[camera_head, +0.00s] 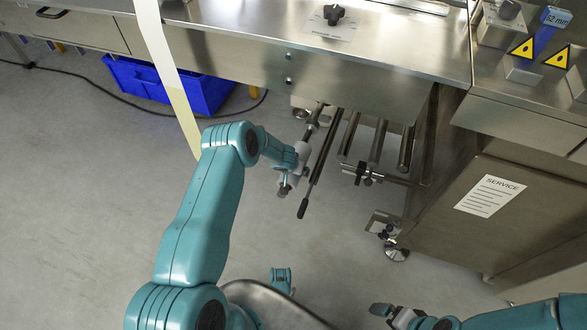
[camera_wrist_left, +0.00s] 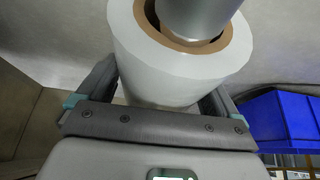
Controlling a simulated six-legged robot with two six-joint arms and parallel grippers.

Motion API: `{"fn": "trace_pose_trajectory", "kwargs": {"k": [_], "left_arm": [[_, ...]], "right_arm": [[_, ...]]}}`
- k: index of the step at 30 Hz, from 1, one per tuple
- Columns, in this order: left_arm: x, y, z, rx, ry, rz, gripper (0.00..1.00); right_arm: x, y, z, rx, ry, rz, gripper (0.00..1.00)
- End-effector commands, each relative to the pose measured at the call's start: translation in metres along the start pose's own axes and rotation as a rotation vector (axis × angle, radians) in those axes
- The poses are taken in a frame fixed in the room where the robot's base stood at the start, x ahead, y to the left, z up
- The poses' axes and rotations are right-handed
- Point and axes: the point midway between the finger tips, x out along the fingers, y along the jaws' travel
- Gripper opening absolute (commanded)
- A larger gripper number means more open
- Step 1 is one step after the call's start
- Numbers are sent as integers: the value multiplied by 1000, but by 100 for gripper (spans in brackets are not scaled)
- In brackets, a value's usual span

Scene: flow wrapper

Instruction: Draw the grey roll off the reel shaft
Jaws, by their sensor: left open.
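A pale grey-white roll (camera_wrist_left: 124,48) with a brown core (camera_wrist_left: 150,20) fills the top middle of the left wrist view. A thick metal shaft (camera_wrist_left: 198,14) runs through the core. My left gripper (camera_wrist_left: 163,80) is open, with one finger on each side of the roll; I cannot tell whether they touch it.
A pale film strip (camera_head: 163,60) runs down behind my left arm. Metal rods (camera_head: 320,160) hang under the machine's edge. A blue crate (camera_head: 205,90) stands below at left, and a steel cabinet (camera_head: 500,215) with a service label stands at right.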

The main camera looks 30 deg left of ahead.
Motion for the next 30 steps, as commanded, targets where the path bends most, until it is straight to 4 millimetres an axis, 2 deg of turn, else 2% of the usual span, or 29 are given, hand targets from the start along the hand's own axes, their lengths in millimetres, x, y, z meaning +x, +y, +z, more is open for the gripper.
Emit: {"fn": "trace_pose_trajectory", "kwargs": {"k": [4,7,9,10,12,15,30], "left_arm": [[2,0,4,0,-6,1,94],[2,1,4,0,-7,1,61],[2,1,5,0,-7,1,45],[2,0,4,0,-6,1,81],[2,1,4,0,-7,1,58],[2,1,5,-1,-8,1,32],[-5,1,2,0,-8,1,31]], "right_arm": [[0,0,0,0,0,0,100],[0,0,0,0,0,0,100],[0,0,0,-1,0,0,100],[0,0,0,-1,0,0,100],[0,0,0,-1,0,0,100],[1,0,0,-1,0,0,100],[-2,-1,0,-1,0,0,100]]}}
